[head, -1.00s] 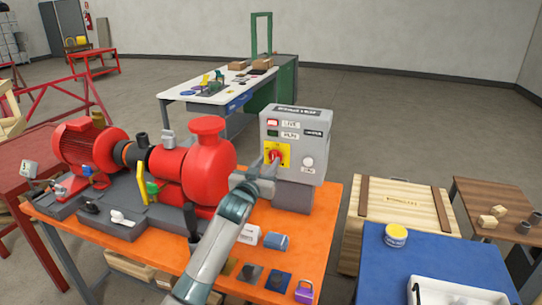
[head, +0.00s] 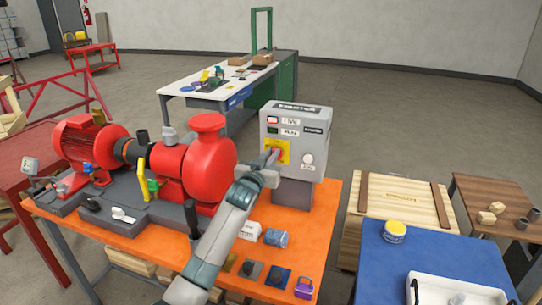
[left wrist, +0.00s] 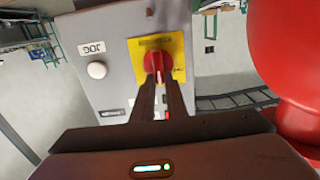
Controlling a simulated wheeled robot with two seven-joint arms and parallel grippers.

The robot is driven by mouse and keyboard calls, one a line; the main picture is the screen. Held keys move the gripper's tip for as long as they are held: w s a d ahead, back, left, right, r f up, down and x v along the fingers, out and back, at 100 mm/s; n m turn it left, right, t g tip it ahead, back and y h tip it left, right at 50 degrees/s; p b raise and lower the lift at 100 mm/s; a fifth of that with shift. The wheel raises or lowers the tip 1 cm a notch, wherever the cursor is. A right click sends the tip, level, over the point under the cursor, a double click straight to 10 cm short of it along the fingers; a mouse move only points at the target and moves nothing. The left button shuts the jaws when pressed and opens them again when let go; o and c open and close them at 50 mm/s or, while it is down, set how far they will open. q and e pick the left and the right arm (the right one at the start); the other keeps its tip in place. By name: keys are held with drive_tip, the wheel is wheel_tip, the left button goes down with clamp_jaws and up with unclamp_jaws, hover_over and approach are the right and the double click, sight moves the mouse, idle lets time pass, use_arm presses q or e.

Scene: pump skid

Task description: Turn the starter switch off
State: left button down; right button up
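The starter switch (left wrist: 157,61) is a red rotary knob on a yellow plate on the front of the grey control box (head: 297,122). In the head view the knob is mostly hidden behind my left gripper (head: 270,160). In the left wrist view, my left gripper (left wrist: 160,82) has its two dark fingers close together, with the knob's grip bar between the tips. The bar lies roughly upright in that upside-down view. The gripper looks shut on it. My right gripper is not in view.
The white jog button (left wrist: 97,70) is beside the yellow plate. The red pump (head: 208,160) stands close left of my arm. A purple padlock (head: 303,288) and small parts lie on the orange bench (head: 325,225). A blue table (head: 440,260) stands at right.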

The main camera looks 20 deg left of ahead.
use_arm(q)
drive_tip(key=shift+n, duration=0.4)
drive_tip(key=shift+a+f+n+p, duration=0.3)
drive_tip(key=shift+n+p, duration=0.3)
drive_tip(key=shift+n, duration=2.25)
drive_tip(key=shift+a+f+n+p, duration=0.35)
drive_tip(key=shift+n+p, duration=0.3)
drive_tip(key=shift+n, duration=2.25)
drive_tip(key=shift+a+f+n+p, duration=0.3)
drive_tip(key=shift+n+p, duration=0.3)
drive_tip(key=shift+n, duration=2.25)
drive_tip(key=c, duration=1.8)
unclamp_jaws()
drive_tip(key=shift+o, duration=0.2)
drive_tip(key=shift+s, duration=0.1)
